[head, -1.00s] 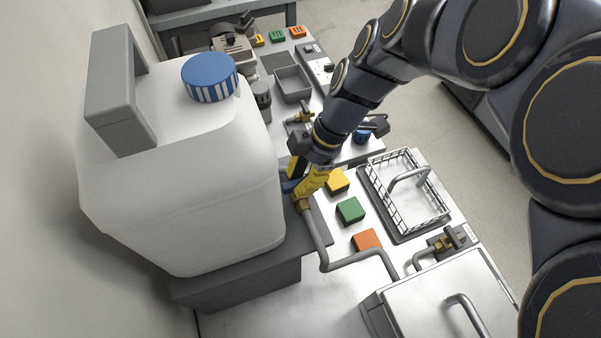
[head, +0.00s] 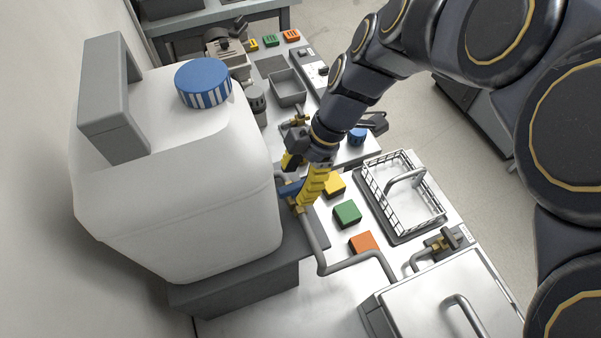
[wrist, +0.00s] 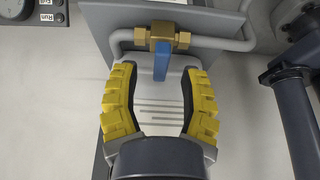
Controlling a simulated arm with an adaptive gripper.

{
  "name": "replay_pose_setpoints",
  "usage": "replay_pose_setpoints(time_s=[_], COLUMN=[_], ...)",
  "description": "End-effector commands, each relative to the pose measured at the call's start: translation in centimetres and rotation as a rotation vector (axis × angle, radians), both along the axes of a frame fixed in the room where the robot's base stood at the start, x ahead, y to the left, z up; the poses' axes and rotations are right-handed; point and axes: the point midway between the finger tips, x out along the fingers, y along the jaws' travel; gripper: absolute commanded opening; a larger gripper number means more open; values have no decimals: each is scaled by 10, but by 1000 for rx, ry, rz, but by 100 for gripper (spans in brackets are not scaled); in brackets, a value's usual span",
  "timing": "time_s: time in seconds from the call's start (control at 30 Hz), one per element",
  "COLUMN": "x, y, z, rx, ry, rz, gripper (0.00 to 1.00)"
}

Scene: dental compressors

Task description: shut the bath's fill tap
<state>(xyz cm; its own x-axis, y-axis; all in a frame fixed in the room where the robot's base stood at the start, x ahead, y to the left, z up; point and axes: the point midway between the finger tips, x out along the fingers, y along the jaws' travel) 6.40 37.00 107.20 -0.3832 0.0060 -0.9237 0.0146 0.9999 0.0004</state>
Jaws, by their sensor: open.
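The fill tap has a brass body (wrist: 161,36) set in a grey pipe, with a blue lever (wrist: 161,60). In the wrist view the lever points toward my gripper, across the pipe's run. My gripper (wrist: 160,78) is open, its yellow-padded fingers on either side of the lever's free end with gaps on both sides. In the head view my gripper (head: 301,176) is beside the white container, partly covering the blue lever (head: 290,188). The pipe (head: 340,266) runs from the tap toward the metal bath (head: 425,300), which has a lid with a handle.
The big white container (head: 180,180) with a blue cap stands close left of my gripper on a grey stand (head: 240,285). Yellow, green (head: 347,213) and orange blocks and a wire basket (head: 403,192) lie to the right. Another brass tap (head: 443,243) is by the bath.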

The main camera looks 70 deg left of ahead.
Motion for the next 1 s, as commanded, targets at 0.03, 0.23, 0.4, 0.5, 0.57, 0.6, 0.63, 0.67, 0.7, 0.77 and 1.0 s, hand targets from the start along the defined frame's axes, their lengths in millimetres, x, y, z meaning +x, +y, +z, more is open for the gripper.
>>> replay_pose_setpoints(time_s=[0.03,0.23,0.4,0.5,0.57,0.6,0.63,0.67,0.7,0.77,1.0], x=[4,21,32,37,39,40,40,41,41,42,41], y=[1,0,-1,0,-1,-1,-1,-1,-1,-1,-1], z=[8,49,77,89,93,96,97,98,100,100,100], rx=[6,5,-1,1,-2,-2,-2,-2,-2,-2,-3], ry=[-2,-3,0,-1,1,1,1,1,1,1,1], rz=[-2,-3,-2,-2,0,0,0,0,0,0,0], gripper=[43,43,43,43,43,43,43,43,43,43,43])
